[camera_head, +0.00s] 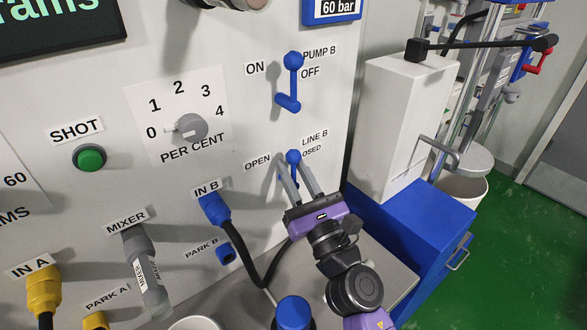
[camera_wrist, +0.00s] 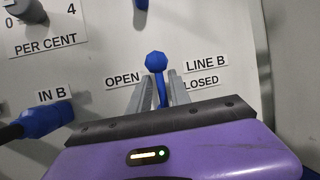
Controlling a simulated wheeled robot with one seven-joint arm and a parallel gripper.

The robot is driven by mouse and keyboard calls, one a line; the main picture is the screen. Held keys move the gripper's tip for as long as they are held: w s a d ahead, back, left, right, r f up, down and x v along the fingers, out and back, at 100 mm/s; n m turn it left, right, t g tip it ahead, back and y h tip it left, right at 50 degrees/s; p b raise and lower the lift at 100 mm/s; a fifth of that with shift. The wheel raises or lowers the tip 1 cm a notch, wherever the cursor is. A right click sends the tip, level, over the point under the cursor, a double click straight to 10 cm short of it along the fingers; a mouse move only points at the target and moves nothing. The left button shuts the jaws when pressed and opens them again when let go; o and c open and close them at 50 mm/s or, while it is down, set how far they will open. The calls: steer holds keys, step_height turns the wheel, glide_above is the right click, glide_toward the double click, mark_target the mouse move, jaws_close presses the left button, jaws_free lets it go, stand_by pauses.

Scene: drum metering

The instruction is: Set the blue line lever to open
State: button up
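The blue line lever (camera_head: 293,157) is on the white panel between the OPEN label on its left and the LINE B CLOSED label on its right. Its round knob points up, and it also shows in the wrist view (camera_wrist: 155,63). My gripper (camera_head: 293,172) is at the lever, just below the knob. In the wrist view its two grey fingers (camera_wrist: 157,90) stand on either side of the lever's stem with gaps visible.
The blue PUMP B lever (camera_head: 292,75) is above on the same panel. The blue IN B plug (camera_head: 215,209) with a black hose is at lower left. A grey PER CENT dial (camera_head: 188,128) is further left. A white box (camera_head: 400,125) stands right of the panel.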

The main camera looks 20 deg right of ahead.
steer(key=shift+o, duration=0.2)
steer(key=a+b+v, duration=0.1)
steer(key=b+v, duration=0.2)
steer(key=v, duration=0.4)
steer(key=shift+s+d, duration=0.35)
steer(key=shift+d, duration=0.2)
steer(key=shift+f, duration=0.15)
